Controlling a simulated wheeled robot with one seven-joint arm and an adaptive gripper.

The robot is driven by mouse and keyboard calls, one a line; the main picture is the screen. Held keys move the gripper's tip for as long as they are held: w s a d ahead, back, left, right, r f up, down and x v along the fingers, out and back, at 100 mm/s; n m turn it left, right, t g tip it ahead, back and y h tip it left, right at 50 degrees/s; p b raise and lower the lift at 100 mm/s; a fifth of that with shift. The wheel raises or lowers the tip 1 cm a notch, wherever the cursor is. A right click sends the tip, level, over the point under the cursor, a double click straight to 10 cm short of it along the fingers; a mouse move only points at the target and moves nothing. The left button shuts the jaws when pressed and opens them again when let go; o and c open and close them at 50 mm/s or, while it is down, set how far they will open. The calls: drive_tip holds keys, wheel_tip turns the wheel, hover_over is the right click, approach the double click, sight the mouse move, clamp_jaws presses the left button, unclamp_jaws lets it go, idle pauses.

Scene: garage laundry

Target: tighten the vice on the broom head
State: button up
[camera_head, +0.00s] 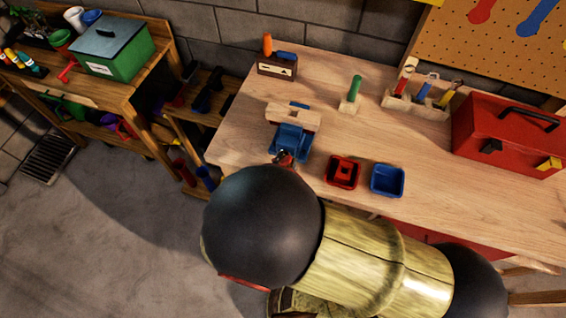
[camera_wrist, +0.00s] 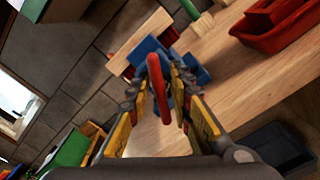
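The blue vice (camera_head: 291,141) stands near the left front edge of the wooden workbench. A pale wooden block, seemingly the broom head (camera_head: 293,116), lies across the vice at its jaws; whether they press on it I cannot tell. In the wrist view the broom head (camera_wrist: 137,42) and blue vice (camera_wrist: 150,48) are beyond my fingers. The red vice handle (camera_wrist: 157,85) is between the yellow-padded fingers of my gripper (camera_wrist: 160,88). The fingers stand apart, with narrow gaps beside the handle. In the head view my arm hides most of the gripper.
A red bin (camera_head: 342,172) and a blue bin (camera_head: 387,180) stand right of the vice.

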drive_tip(key=shift+o, duration=0.6)
drive_tip(key=shift+r, duration=0.1)
wheel_tip(320, 180, up, 10)
drive_tip(key=shift+f, duration=0.1)
drive_tip(key=shift+a, duration=0.1)
